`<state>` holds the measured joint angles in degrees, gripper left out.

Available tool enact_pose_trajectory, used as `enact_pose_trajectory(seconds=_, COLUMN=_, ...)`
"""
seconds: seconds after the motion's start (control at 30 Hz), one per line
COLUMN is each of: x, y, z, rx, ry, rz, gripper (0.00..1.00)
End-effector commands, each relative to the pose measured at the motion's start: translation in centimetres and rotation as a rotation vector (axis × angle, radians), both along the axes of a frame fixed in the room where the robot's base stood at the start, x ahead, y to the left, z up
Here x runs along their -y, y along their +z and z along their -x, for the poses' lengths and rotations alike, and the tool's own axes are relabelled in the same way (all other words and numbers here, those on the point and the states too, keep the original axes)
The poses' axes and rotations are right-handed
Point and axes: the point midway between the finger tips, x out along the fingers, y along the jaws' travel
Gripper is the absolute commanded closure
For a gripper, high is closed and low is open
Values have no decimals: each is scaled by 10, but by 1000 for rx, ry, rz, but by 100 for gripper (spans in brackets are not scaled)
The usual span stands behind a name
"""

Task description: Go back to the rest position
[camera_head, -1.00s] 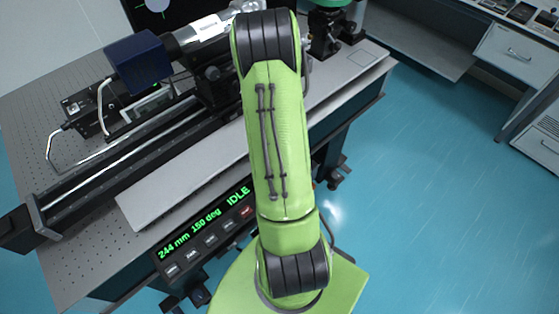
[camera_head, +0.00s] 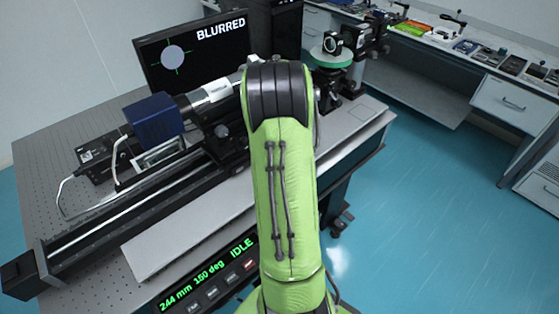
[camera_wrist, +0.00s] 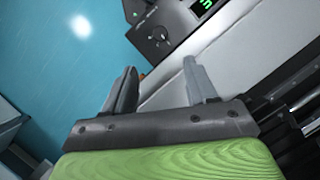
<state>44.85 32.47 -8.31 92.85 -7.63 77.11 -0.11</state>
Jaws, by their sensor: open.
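My gripper (camera_wrist: 160,92) shows in the wrist view with its two grey fingers apart and nothing between them. It is over the edge of the optical table, with a black control box (camera_wrist: 165,35) with a knob and a green display beyond the fingertips. In the head view my green arm rises through the middle of the picture, and my gripper is hidden behind it.
The optical table (camera_head: 40,180) carries a rail with a blue box (camera_head: 155,118) and a silver cylinder. A monitor (camera_head: 190,60) reads "BLURRED"; the front panel (camera_head: 210,280) reads "244 mm 150 deg IDLE". A side bench (camera_head: 430,85) stands back right. The blue floor (camera_head: 430,200) at right is clear.

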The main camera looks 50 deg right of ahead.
Motion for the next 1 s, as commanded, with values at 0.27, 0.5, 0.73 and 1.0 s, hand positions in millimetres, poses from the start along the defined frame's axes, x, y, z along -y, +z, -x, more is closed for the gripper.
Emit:
enact_pose_trajectory(seconds=0.27, x=2, y=6, z=-2, rx=-1, ry=0, rz=-1, gripper=43)
enact_pose_trajectory(seconds=0.5, x=2, y=5, z=-2, rx=-1, ry=0, rz=-1, gripper=43)
enact_pose_trajectory(seconds=0.73, x=-8, y=15, z=-7, rx=23, ry=26, rz=17, gripper=43)
enact_pose_trajectory(seconds=1.0, x=-138, y=101, z=-22, rx=323, ry=325, rz=195, gripper=43)
